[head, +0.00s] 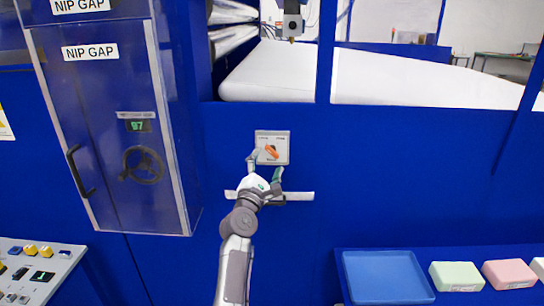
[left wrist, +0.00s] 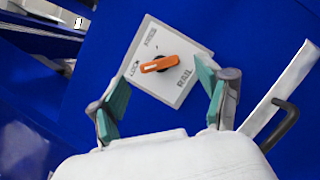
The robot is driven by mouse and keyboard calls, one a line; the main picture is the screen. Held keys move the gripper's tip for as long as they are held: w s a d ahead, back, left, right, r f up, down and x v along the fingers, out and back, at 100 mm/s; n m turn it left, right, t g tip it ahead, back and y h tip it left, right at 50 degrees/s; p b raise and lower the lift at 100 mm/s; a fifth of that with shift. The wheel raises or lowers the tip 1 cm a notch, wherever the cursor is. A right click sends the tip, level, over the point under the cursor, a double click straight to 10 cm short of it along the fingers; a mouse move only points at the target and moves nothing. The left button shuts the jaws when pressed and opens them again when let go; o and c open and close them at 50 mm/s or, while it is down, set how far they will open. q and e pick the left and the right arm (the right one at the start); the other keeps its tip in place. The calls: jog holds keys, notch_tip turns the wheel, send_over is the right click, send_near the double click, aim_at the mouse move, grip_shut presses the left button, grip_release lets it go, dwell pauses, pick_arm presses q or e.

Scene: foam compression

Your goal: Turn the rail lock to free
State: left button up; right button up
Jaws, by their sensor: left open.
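The rail lock is an orange knob (head: 271,152) on a pale square plate (head: 283,137) fixed to the blue machine front. In the left wrist view the knob (left wrist: 160,64) sits on the plate (left wrist: 177,95), which is marked FREE, LOCK and RAIL. The knob's handle end lies to the left, near the word LOCK. My left gripper (head: 265,165) is just in front of and below the plate. In the left wrist view its open fingers (left wrist: 161,85) stand on either side of the lower plate, with the knob beyond them, apparently untouched. My right gripper is not in view.
A pale bar (head: 300,196) runs across the panel behind my left wrist. A NIP GAP cabinet (head: 105,190) with a handwheel stands at left, a control panel (head: 62,262) below it. A blue tray (head: 385,278) and several foam blocks (head: 457,276) lie at lower right.

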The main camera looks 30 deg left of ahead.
aim_at(271, 154)
pick_arm(q)
jog(key=shift+b+x, duration=0.3)
jog(key=shift+x, duration=1.65)
jog(key=c, duration=1.2)
jog(key=shift+o, duration=0.2)
jog(key=shift+r+m+h+p, duration=0.25)
jog(key=shift+m+h+p, duration=0.35)
jog(key=shift+m+p, duration=0.9)
jog(key=m+g+p, duration=0.1)
jog(key=m+p, duration=0.1)
jog(key=m+h+p, duration=0.1)
jog(key=m+p, duration=0.1)
jog(key=m, duration=0.1)
jog(key=shift+r+g, duration=0.1)
jog(key=shift+g, duration=0.3)
jog(key=shift+m+g+p, duration=0.4)
jog(key=shift+m+p, duration=0.15)
jog(key=shift+m, duration=0.25)
jog(key=shift+m+g+h, duration=0.3)
jog(key=shift+m+g, duration=0.2)
jog(key=shift+m, duration=0.7)
jog(key=m+g, duration=0.1)
jog(key=m, duration=0.1)
jog(key=m+g+y, duration=0.1)
jog(key=m, duration=0.2)
jog(key=shift+f+g, duration=0.2)
jog(key=shift+g, duration=0.1)
